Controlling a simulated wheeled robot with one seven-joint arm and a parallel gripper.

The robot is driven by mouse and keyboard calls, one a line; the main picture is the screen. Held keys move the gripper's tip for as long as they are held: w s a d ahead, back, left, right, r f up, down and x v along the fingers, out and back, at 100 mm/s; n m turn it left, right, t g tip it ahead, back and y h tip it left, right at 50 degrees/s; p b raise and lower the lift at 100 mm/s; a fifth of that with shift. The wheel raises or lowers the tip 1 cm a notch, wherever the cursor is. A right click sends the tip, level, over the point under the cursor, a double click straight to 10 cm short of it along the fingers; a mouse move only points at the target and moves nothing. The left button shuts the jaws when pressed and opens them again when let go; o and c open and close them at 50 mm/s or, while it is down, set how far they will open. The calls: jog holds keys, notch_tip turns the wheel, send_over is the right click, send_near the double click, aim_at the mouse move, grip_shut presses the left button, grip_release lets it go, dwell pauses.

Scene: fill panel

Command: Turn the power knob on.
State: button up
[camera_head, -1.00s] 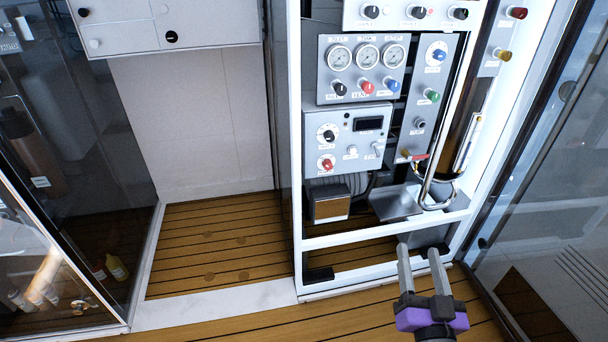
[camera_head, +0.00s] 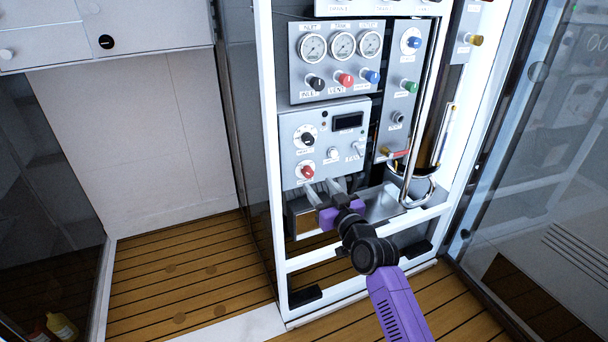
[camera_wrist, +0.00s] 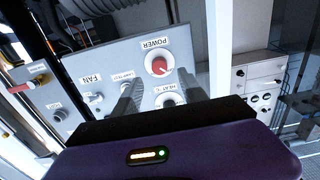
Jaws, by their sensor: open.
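The power knob (camera_head: 307,171) is red on a pale round dial, at the lower left of the grey control box (camera_head: 288,123) in the head view. In the wrist view the red knob (camera_wrist: 159,67) shows beside an upside-down POWER label. My gripper (camera_head: 322,186) is open and empty, just below and right of the knob in the head view. In the wrist view the two fingers of my gripper (camera_wrist: 158,84) point at the box, with the knob between and beyond their tips. I see no contact with the knob.
A black dial knob (camera_head: 307,139), a small display (camera_head: 348,121) and a button (camera_head: 333,153) share the box. Gauges (camera_head: 342,46) and coloured knobs sit above. A bent metal pipe (camera_head: 428,190) and the white frame (camera_head: 268,150) stand close by. Wooden floor lies open at left.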

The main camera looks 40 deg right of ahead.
aim_at(309, 174)
jog(key=x, duration=0.6)
jog(key=shift+w+d, duration=0.1)
jog(key=shift+w, duration=0.25)
grip_shut()
